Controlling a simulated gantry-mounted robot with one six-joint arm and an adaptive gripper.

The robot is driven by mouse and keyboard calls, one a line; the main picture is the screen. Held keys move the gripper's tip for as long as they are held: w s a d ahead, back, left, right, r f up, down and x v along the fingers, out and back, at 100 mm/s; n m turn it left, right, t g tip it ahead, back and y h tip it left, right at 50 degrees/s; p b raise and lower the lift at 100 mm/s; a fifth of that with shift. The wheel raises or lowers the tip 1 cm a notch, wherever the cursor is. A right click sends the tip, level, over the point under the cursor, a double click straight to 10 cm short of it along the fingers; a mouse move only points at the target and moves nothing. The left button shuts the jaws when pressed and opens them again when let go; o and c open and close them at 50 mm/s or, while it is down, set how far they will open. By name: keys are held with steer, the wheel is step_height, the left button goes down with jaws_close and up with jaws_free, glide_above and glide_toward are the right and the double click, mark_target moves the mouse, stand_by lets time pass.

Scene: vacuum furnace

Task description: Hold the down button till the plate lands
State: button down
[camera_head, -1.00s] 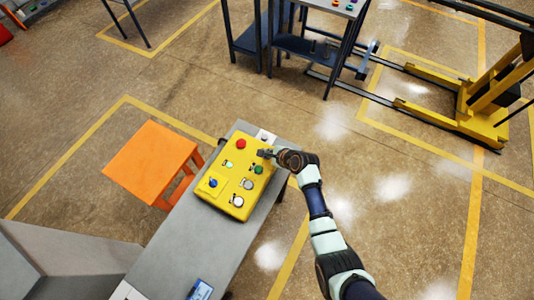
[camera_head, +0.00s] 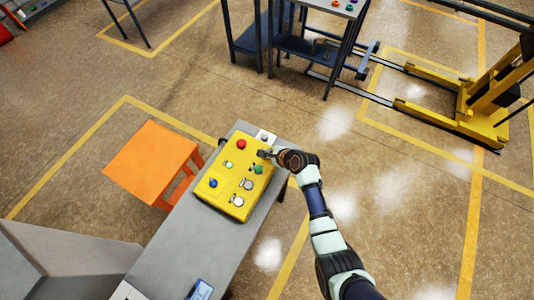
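A yellow control box (camera_head: 222,198) lies on a grey bench. It carries a red button (camera_head: 241,144), a blue button (camera_head: 213,183), a green button (camera_head: 258,169), a small green button or lamp (camera_head: 228,163) and grey round buttons (camera_head: 248,184). The labels are too small to read, so I cannot tell which is the down button. My gripper (camera_head: 264,153) is at the box's upper right corner, just above the green button in the picture. It hides that corner, and I cannot tell whether it touches a button. Its fingers are too small to judge. I cannot pick out the plate with certainty.
The grey bench (camera_head: 190,245) runs under the box, with a blue-and-white item (camera_head: 200,290) near its lower end. An orange stool (camera_head: 150,160) stands left of it. A dark shelf table (camera_head: 300,45) is at the top, a yellow lift frame (camera_head: 480,110) at right. Open floor lies between.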

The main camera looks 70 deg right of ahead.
steer(key=shift+r+p, duration=0.7)
step_height(320, 180, up, 5)
steer(key=p, duration=0.5)
steer(key=shift+r, duration=0.1)
stand_by(0.7)
